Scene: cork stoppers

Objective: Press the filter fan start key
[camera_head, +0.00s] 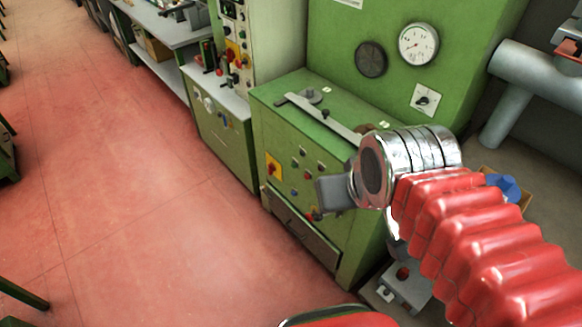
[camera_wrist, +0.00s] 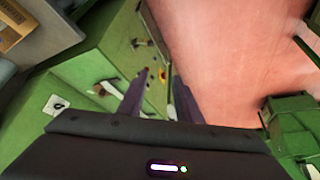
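A green cabinet (camera_head: 265,130) has a sloping front panel with several small keys. A green key (camera_head: 294,161) sits right of a yellow plate with a red button (camera_head: 273,167). No label is readable, so I cannot tell which is the filter fan start key. My gripper (camera_head: 333,194) is in front of the panel's right part and hides some of it; contact cannot be judged. In the wrist view my gripper (camera_wrist: 159,78) has its two dark fingers apart with nothing between them. The yellow plate (camera_wrist: 162,74) shows between the fingertips.
A ruler-like bar (camera_head: 320,115) lies on the cabinet top. Behind stands a tall green housing with a white gauge (camera_head: 418,43) and a switch (camera_head: 425,100). Grey pipes (camera_head: 525,80) are at the right. The red floor (camera_head: 120,190) at left is clear.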

